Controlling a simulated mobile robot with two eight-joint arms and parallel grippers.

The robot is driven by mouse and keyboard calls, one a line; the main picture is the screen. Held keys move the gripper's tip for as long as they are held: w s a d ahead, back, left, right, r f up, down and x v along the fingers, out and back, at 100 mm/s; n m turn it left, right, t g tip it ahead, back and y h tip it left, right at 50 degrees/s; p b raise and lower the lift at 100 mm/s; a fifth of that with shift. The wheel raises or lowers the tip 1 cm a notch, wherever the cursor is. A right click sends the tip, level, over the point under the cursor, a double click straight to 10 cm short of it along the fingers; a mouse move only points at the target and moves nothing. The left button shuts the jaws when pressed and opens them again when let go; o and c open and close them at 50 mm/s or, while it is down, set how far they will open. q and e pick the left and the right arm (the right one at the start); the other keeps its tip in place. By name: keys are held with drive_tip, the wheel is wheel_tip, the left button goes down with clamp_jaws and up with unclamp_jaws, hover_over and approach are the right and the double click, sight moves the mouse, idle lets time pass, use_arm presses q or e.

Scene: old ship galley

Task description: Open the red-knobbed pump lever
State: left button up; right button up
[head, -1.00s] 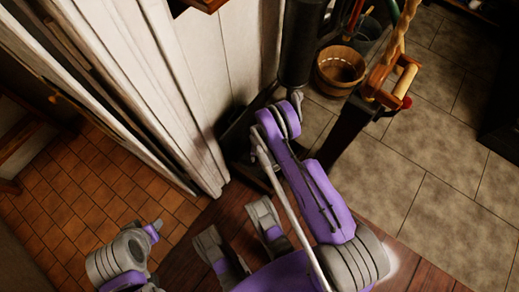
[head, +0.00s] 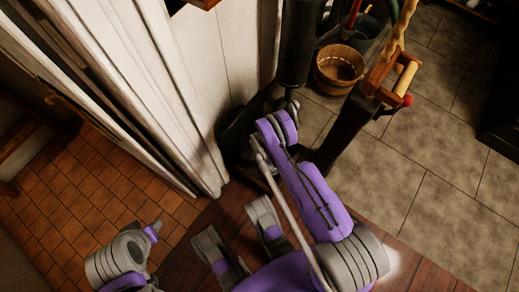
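The pump lever's red knob (head: 407,100) is at the upper right in the head view, at the end of a pale wooden grip (head: 405,78). The grip sits in a brown frame on top of a dark post (head: 345,137). My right arm's purple link reaches up to the left of this post, with a gap to the knob. Its far end is by a black cylinder, and I cannot make out its fingertips there. Two grey and purple finger-like parts stand apart at the bottom middle, but I cannot tell which arm they belong to. Grey and purple parts of my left arm show at lower left.
A wooden bucket (head: 339,70) and a dark pail (head: 368,38) stand behind the lever. A black upright cylinder (head: 299,48) is left of them. White plank panels (head: 150,85) close off the left side. The stone tile floor (head: 430,185) to the right is clear.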

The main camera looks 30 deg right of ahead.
clamp_jaws()
idle(0.7)
use_arm(q)
drive_tip(key=shift+s, duration=0.1)
